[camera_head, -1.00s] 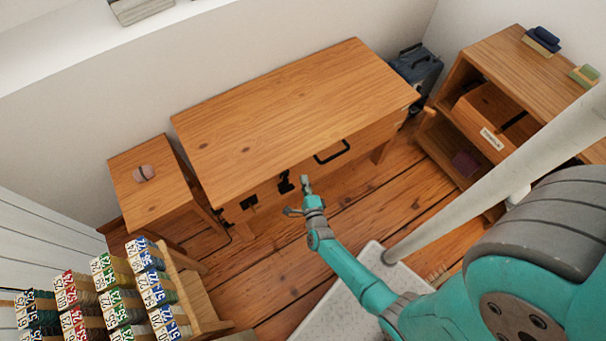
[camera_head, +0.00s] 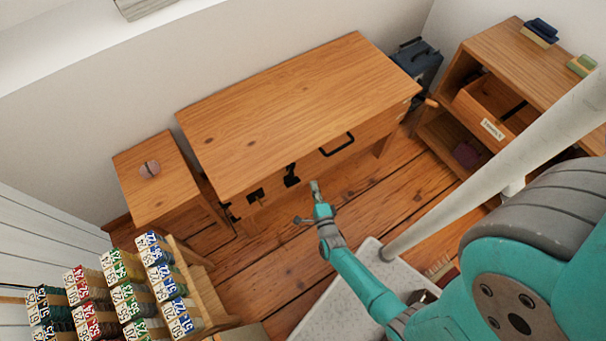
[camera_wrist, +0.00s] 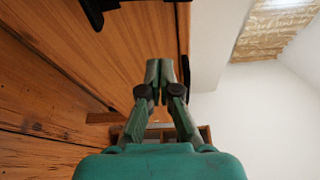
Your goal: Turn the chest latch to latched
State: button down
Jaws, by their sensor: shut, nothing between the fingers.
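The wooden chest (camera_head: 290,110) stands against the wall, with a broad plank top and a black bar handle (camera_head: 337,146) on its front. A small black latch (camera_head: 291,177) is on the front, left of the handle; its exact setting is too small to tell. My gripper (camera_head: 315,187) is in front of the chest, a little right of and below the latch, apart from it in the picture. In the wrist view, my gripper (camera_wrist: 160,70) has its fingertips together and empty, close to a wood surface, with a black part (camera_wrist: 95,10) at upper left.
A rack of numbered spools (camera_head: 115,295) is at lower left. A shelf with an open drawer (camera_head: 492,105) is at right, and a dark blue case (camera_head: 415,65) is behind. Floor before the chest is clear.

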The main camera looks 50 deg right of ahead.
aim_at(305, 159)
jog(key=x, duration=0.9)
jog(key=shift+w+d, duration=0.15)
jog(key=shift+w, duration=0.1)
jog(key=shift+w+a+r, duration=0.1)
jog(key=shift+w+a, duration=0.15)
jog(key=shift+a, duration=0.75)
jog(key=shift+w+a+r, duration=0.15)
jog(key=shift+w+a, duration=0.05)
jog(key=shift+a, duration=0.75)
jog(key=shift+w+a, duration=0.1)
jog(key=shift+a, duration=0.2)
jog(key=shift+w+a+r, duration=0.15)
jog(key=shift+a, duration=0.4)
